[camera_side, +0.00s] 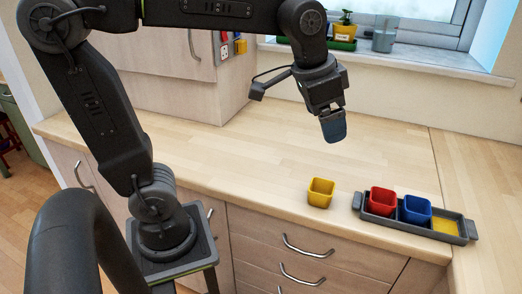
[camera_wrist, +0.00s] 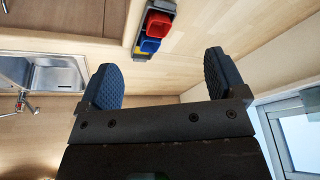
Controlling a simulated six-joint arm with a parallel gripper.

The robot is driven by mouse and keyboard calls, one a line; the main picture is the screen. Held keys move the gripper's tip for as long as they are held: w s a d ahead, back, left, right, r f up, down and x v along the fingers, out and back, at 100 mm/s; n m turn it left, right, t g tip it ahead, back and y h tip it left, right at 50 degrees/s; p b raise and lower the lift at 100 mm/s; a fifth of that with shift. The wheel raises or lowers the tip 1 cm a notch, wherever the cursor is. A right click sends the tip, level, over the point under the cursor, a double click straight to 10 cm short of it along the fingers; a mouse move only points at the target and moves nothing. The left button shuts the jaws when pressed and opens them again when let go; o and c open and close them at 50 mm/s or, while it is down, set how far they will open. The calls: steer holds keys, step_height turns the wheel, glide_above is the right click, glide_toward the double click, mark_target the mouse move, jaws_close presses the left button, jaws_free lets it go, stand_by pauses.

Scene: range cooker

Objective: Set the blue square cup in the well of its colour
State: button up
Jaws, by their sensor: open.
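The blue square cup (camera_side: 416,210) stands upright in the middle well of the dark grey tray (camera_side: 456,239). The cup hides the colour of that well's floor. It also shows in the wrist view (camera_wrist: 150,45), at the top centre. The red cup (camera_side: 382,201) stands in the left well. The right well (camera_side: 446,227) is empty, with a yellow floor. My gripper (camera_side: 333,128) is open and empty, high above the counter and behind and left of the tray. In the wrist view its two blue-grey fingers (camera_wrist: 165,80) are wide apart with nothing between them.
A yellow cup (camera_side: 320,192) stands alone on the wooden counter, left of the tray. The tray is near the counter's front edge. The counter behind them is clear. A window sill (camera_side: 395,62) with a potted plant (camera_side: 344,26) lies at the back.

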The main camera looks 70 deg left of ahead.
steer(key=s+a+f+n+t, duration=0.1)
steer(key=s+a+f+n, duration=0.1)
steer(key=s+f, duration=0.4)
steer(key=s, duration=0.5)
steer(key=shift+s+a+f+n+t, duration=0.2)
steer(key=shift+n+t, duration=0.1)
steer(key=shift+n, duration=0.1)
